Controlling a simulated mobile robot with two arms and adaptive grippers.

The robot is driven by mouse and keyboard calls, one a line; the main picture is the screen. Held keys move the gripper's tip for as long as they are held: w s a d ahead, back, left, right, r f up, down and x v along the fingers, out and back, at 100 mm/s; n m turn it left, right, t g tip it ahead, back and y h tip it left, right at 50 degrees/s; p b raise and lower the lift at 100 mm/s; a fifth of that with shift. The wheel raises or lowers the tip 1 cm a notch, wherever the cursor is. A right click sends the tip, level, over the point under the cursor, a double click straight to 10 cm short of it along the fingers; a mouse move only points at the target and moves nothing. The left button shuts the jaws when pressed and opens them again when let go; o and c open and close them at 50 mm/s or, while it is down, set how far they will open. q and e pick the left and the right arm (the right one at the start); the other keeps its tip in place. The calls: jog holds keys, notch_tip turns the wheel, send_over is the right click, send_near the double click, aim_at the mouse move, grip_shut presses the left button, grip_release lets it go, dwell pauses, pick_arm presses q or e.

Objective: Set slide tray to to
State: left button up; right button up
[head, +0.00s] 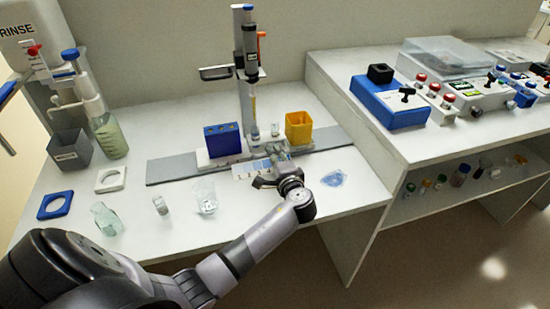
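A slide tray (203,161), a pale carriage, sits on a long grey rail (172,172) on the left bench. It carries a blue block with holes (222,140) and a yellow open-topped cup (299,127). A small plate with blue and white marks (250,170) lies in front of it. My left gripper (270,177) is low over the bench, at the right end of the marked plate and in front of the tray. A dark finger points left; whether it touches the tray or holds anything is unclear. My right gripper is out of view.
A tall dispensing column (246,80) rises behind the tray. Clear glassware, including a beaker (204,196), stands left of my forearm. A blue puddle-like patch (334,179) lies right of my gripper. A raised right bench holds a blue device (388,103).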

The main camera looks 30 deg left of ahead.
pick_arm(q)
grip_shut()
dwell(0.6)
